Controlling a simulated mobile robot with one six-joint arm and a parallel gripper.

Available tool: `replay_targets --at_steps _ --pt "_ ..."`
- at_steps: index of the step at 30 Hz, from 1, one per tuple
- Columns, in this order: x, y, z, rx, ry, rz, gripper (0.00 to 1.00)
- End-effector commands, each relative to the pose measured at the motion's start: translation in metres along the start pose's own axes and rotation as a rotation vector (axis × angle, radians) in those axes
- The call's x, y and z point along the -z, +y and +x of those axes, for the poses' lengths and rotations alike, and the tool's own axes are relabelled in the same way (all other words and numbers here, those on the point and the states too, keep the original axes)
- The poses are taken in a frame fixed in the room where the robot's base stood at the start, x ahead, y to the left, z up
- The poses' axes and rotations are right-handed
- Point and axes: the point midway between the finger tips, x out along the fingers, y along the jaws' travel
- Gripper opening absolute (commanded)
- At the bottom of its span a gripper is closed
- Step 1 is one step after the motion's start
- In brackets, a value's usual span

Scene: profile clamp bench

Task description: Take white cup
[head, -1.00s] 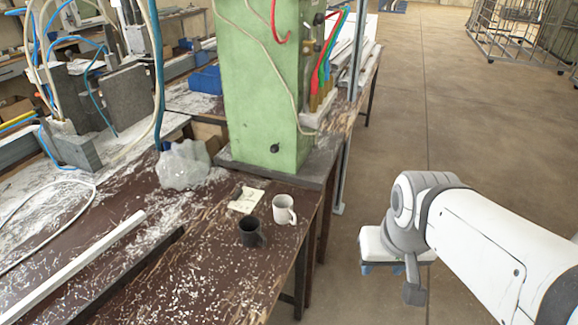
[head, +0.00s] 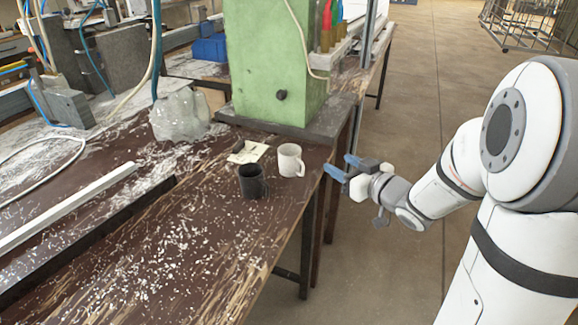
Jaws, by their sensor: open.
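The white cup (head: 289,161) stands upright on the brown bench near its right edge, with its handle towards the right. A black cup (head: 251,183) stands just in front and to the left of it. My gripper (head: 338,170) is to the right of the white cup, at about the bench's edge. Its two blue fingers point left towards the cup. They are apart, with nothing between them, and do not touch the cup.
A green machine column (head: 270,70) stands behind the cups. A paper note (head: 248,152) with a dark item on it lies behind the black cup. A clear plastic bag (head: 180,115) is further left. A white bar (head: 65,210) lies at left. The front bench (head: 190,255) holds only scattered shavings.

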Motion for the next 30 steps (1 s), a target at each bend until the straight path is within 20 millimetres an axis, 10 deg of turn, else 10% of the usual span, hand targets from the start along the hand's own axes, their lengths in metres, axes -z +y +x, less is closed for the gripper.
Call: replay_targets --at_steps 30 --pt "-0.005 -0.056 0.075 0.227 0.139 0.082 0.5"
